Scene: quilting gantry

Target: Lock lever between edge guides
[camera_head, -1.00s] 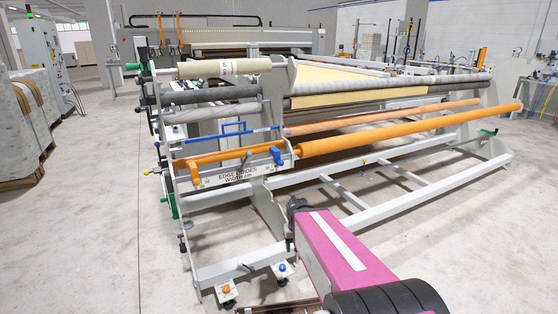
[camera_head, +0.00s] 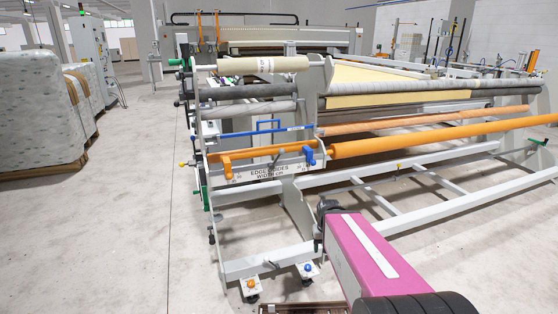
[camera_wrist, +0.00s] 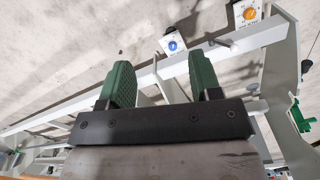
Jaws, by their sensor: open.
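The edge guides are an orange one (camera_head: 226,165) and a blue one (camera_head: 308,156) on a rail above a label plate (camera_head: 268,173) reading "EDGE GUIDES WIDTH cm". A small dark part (camera_head: 277,158) stands between them; it may be the lock lever, but it is too small to tell its position. In the wrist view my gripper (camera_wrist: 162,82) has two green fingers wide apart with nothing between them. The lower frame beam lies beyond the fingers. The guides and the part between them cannot be made out in that view.
The lower beam (camera_head: 240,268) carries a grey handle (camera_head: 271,264) and, beside it, feet with an orange knob (camera_head: 251,284) and a blue knob (camera_head: 308,267). An orange roller (camera_head: 430,138) runs right. Wrapped mattresses (camera_head: 38,112) stand left; floor between is clear.

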